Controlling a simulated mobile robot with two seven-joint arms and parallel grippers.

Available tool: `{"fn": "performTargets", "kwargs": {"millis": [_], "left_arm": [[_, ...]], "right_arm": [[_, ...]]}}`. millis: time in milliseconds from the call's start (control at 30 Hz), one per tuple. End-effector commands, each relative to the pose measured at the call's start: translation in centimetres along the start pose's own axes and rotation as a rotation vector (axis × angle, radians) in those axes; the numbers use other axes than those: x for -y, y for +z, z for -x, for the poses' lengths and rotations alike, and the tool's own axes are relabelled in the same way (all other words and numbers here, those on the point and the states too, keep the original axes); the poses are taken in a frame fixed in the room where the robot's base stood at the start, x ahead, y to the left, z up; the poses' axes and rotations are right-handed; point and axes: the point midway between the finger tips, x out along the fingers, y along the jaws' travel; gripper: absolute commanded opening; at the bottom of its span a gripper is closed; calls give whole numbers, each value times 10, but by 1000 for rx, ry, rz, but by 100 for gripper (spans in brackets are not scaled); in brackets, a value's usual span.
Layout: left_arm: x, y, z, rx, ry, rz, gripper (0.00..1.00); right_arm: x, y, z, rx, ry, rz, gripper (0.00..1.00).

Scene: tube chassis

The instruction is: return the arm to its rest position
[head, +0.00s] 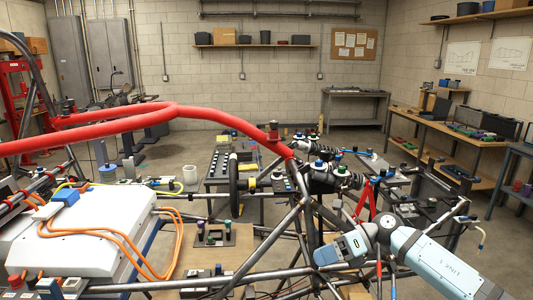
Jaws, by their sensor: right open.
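My right arm (430,262) comes in from the lower right, pale blue with a grey joint (385,226). Its far end, with my right gripper (323,256), is over the right part of the tube chassis (290,222). The gripper is small and partly lost among the tubes. It is open and I see nothing held in it. I cannot tell whether it touches a tube. My left arm and left gripper are not in view.
A red padded tube (140,122) crosses the left and middle. A white battery box (85,232) with orange cables sits at lower left. Dark tubes surround the right gripper. Benches (450,140) line the right wall. Open floor (180,160) shows behind the chassis.

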Motion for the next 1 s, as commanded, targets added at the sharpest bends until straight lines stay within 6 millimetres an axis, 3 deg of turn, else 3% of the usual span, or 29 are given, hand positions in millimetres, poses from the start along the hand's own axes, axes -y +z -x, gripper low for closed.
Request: {"fn": "performTargets", "kwargs": {"millis": [33, 100, 200, 367, 467, 667, 833, 1000], "left_arm": [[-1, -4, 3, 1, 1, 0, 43], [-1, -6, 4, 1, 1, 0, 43], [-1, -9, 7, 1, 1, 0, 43], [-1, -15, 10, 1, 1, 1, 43], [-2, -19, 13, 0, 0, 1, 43], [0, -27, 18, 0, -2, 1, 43], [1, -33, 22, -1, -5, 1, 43], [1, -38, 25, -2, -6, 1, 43]], "right_arm": [[-10, -9, -20, 91, 67, -71, 63], [-20, -16, -40, 227, 148, -182, 63], [-32, -27, -58, 422, 252, -364, 63], [-38, -52, -69, 720, 387, -707, 63], [-35, -78, -68, 898, 448, -948, 63], [-22, -156, -62, 1231, 523, -1470, 63], [-23, -251, -60, 1481, 529, -1940, 63], [-41, -339, -63, 1660, 494, -2334, 63]]}}
